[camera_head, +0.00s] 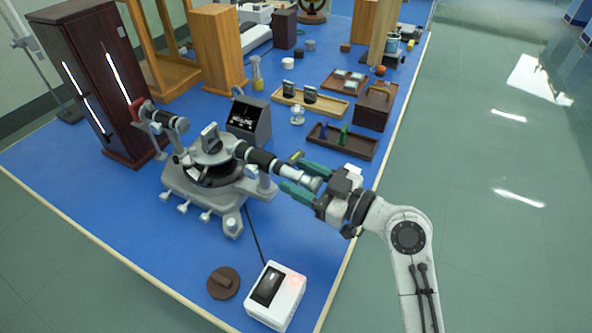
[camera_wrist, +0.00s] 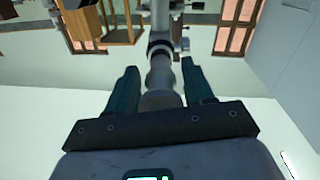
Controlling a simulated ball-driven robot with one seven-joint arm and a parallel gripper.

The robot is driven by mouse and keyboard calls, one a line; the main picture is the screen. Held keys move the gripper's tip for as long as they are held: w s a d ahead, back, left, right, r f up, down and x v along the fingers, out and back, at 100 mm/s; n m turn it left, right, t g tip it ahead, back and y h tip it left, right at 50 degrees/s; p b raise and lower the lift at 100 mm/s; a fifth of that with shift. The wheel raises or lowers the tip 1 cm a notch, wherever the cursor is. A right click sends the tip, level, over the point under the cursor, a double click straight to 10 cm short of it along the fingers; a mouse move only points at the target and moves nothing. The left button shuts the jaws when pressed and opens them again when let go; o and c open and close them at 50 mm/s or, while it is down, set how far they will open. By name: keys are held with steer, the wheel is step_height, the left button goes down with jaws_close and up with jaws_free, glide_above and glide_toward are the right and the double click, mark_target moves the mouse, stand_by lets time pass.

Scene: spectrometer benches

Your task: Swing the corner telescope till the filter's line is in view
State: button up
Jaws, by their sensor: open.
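The spectrometer (camera_head: 207,175) stands on the blue bench, with a grey base and a round central table. Its telescope (camera_head: 262,160), a black and silver barrel, points right toward my gripper (camera_head: 287,173). My gripper is open, its two green fingers on either side of the telescope's eyepiece end. In the wrist view the telescope (camera_wrist: 160,72) runs between the fingers of my gripper (camera_wrist: 160,78), with gaps visible on both sides. A second barrel, the collimator (camera_head: 165,119), faces the dark cabinet.
A tall dark cabinet (camera_head: 88,60) with glowing slits stands at left. A dark tray (camera_head: 358,146) with blue and green pieces lies behind my gripper. A white box (camera_head: 275,296) and a brown disc (camera_head: 223,283) lie at the front. The floor at right is clear.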

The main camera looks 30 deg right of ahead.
steer(key=shift+w+a, duration=0.35)
steer(key=shift+w, duration=0.2)
steer(key=shift+c, duration=0.4)
jaws_close()
